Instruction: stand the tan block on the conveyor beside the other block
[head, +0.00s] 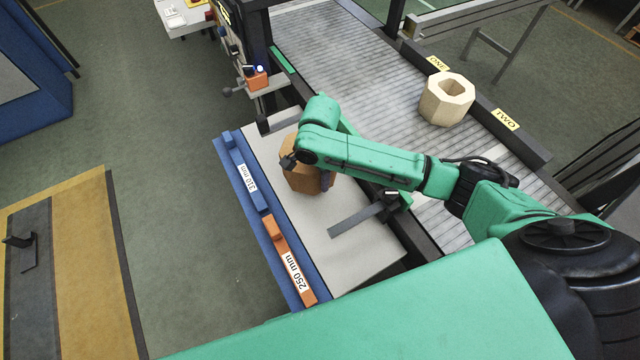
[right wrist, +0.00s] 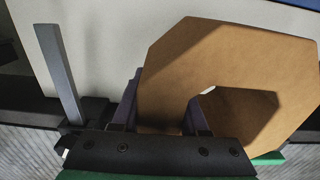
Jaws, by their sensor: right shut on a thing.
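The tan block (head: 305,178) is over the white-topped side table, partly hidden by my right wrist. In the right wrist view the tan block (right wrist: 230,60) is large, with flat-sided edges and a hole through it. My right gripper (right wrist: 163,100) is shut on its wall, one finger outside and one at the hole. I cannot tell whether the block touches the table. The other block (head: 432,104), pale and many-sided with a hole, stands on the conveyor (head: 330,50) near the "ONE" and "TWO" labels. My left gripper is not in view.
The side table (head: 355,245) carries a grey bar (head: 358,220) and a blue edge with "310 mm" and orange "250 mm" pieces (head: 290,262). A dark rail (head: 425,240) runs between table and conveyor. The conveyor by label TWO (head: 505,119) is clear.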

